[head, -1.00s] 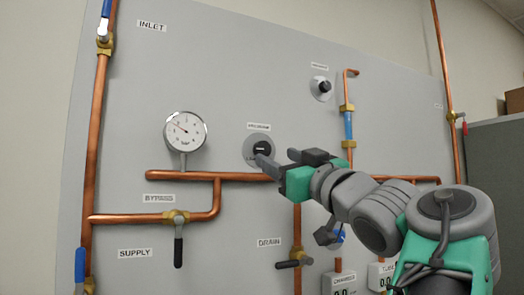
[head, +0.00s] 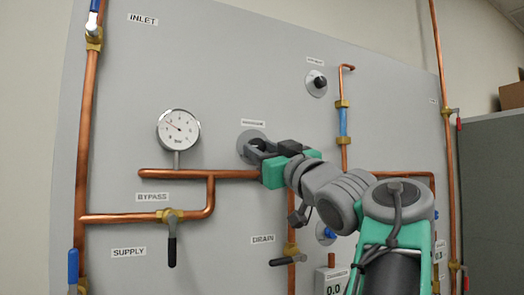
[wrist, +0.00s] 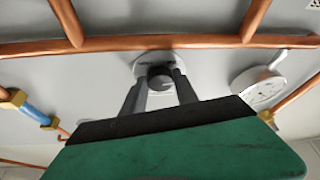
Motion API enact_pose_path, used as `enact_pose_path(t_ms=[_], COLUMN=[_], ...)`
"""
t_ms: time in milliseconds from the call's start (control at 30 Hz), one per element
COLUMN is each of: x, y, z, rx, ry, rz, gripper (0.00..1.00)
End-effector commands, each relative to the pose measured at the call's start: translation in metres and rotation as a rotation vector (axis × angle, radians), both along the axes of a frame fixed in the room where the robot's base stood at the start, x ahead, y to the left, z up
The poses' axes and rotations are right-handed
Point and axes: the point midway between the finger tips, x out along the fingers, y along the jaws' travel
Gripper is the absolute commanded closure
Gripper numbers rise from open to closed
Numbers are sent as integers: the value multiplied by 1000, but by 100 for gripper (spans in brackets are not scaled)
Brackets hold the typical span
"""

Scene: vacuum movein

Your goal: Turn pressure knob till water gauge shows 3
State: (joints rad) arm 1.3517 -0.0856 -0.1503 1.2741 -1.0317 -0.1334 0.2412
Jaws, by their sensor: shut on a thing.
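The pressure knob (wrist: 160,77) is a dark round knob on a grey disc, mounted on the grey panel under a label. In the head view its disc (head: 246,143) shows behind my fingers, and the knob is mostly hidden. My gripper (head: 255,147) is at the knob, its two fingers closed on the knob's sides; in the wrist view the fingers (wrist: 160,82) stand on either side of it. The round white gauge (head: 179,130) is left of the knob on a copper pipe. Its needle points to the upper left; the numbers are too small to read.
A second black knob (head: 319,82) sits higher on the panel, right of my gripper. A copper pipe (head: 200,174) runs just below the pressure knob. The bypass valve (head: 172,235) and drain valve (head: 288,261) have dark handles lower down.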

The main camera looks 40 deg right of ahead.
Motion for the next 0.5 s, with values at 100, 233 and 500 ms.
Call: enact_pose_path(t_ms=[100,233,500], x=[0,0,0], y=[0,0,0], z=[0,0,0], rx=[0,0,4], ry=[0,0,-1], rz=[0,0,1], gripper=[84,95,100])
